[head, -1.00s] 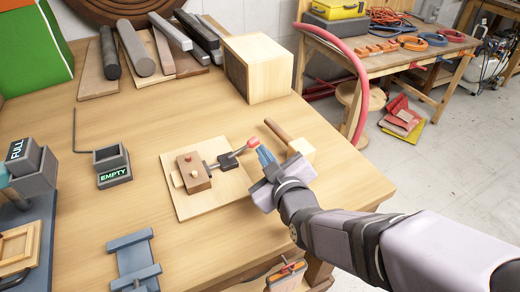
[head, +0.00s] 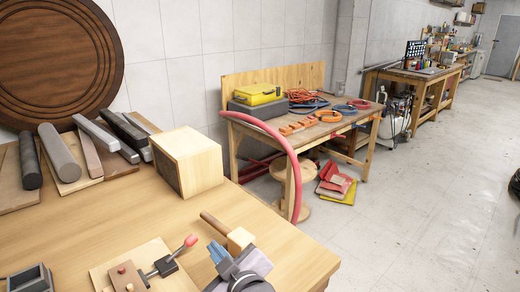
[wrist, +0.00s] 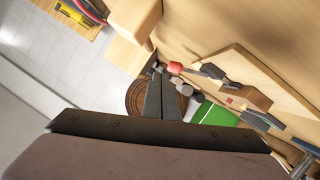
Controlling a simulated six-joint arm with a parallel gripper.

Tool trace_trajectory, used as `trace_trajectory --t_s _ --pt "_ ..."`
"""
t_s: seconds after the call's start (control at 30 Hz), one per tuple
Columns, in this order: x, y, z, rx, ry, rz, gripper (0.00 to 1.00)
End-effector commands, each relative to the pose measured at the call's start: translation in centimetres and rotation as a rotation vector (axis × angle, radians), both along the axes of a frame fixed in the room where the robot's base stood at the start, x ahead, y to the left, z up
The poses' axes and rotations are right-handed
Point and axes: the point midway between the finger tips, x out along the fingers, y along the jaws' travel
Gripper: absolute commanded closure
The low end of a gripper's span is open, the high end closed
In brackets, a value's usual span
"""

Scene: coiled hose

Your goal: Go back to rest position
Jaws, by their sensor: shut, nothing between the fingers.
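My gripper (head: 217,251) is at the bottom of the head view, over the right part of the workbench (head: 290,250). Its blue fingers are shut and empty. In the wrist view the closed dark fingers (wrist: 162,98) point away from the camera. A toggle clamp (head: 160,268) with a red-tipped lever sits on a light wooden board just left of the fingers. The red tip (wrist: 175,67) shows just beyond the fingertips in the wrist view, with no clear contact. A wooden mallet (head: 238,239) lies close beside the gripper, partly behind it.
A wooden block (head: 200,160) and several dark and grey bars (head: 60,155) stand on the bench's far side. A thick red hose (head: 285,150) curves down from a second table (head: 365,122) holding a yellow case (head: 257,94). The floor (head: 420,200) to the right is clear.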

Motion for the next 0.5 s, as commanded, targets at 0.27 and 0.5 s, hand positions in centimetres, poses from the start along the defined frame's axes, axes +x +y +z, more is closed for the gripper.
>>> trace_trajectory --t_s 0.27,0.5 --pt "3.0 -11.5 -0.7 0.035 0.347 -0.309 1.0" --pt "-4.0 -21.1 -6.4 -0.01 0.832 -0.601 1.0"
